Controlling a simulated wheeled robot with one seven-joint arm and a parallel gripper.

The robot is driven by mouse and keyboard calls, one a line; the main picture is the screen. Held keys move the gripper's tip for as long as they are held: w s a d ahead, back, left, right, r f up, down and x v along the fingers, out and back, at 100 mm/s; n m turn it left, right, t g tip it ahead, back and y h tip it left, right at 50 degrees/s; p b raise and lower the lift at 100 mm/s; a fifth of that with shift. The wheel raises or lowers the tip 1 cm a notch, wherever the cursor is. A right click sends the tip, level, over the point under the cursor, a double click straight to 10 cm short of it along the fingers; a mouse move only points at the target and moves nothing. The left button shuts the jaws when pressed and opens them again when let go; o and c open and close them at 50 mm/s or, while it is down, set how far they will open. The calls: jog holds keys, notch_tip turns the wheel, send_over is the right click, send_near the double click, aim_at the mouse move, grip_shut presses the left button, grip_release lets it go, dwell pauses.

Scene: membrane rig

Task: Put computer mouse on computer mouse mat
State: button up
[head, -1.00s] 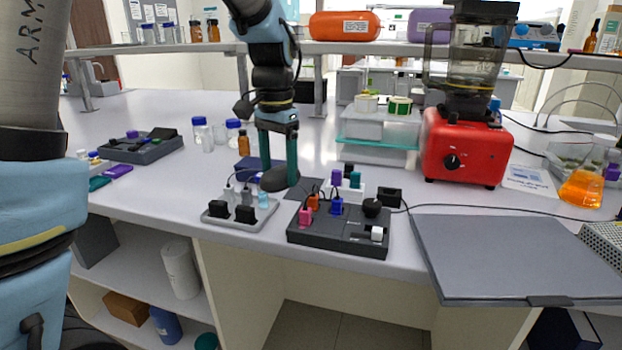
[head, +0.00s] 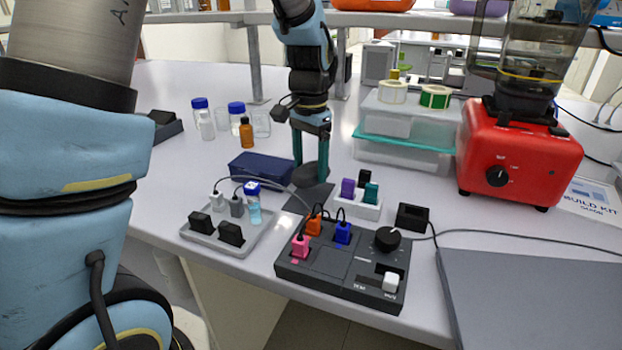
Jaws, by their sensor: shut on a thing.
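The computer mouse (head: 311,175) is a dark grey rounded shape at the lower ends of my gripper's teal fingers. My gripper (head: 311,168) points down and is shut on it. The computer mouse mat (head: 312,199) appears to be the small dark flat sheet on the table just below the mouse in the picture, partly hidden behind the control box. The mouse overlaps the mat's far part in this view; I cannot tell whether it touches the mat or hangs just above it.
A dark control box (head: 345,262) with coloured plugs stands in front. A grey tray (head: 232,238) with a small vial (head: 253,205) is at front left, a navy box (head: 262,167) behind it. A white block (head: 358,206) with coloured pieces is close right of the mat.

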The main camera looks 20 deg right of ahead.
aim_at(310, 181)
jog(key=shift+f+p, duration=0.35)
jog(key=shift+f, duration=1.75)
jog(key=shift+f, duration=0.2)
jog(key=o, duration=1.5)
jog(key=shift+r, duration=0.1)
notch_tip(310, 181, up, 12)
jog(key=shift+r+b, duration=0.15)
jog(key=shift+b, duration=0.65)
jog(key=shift+s, duration=0.15)
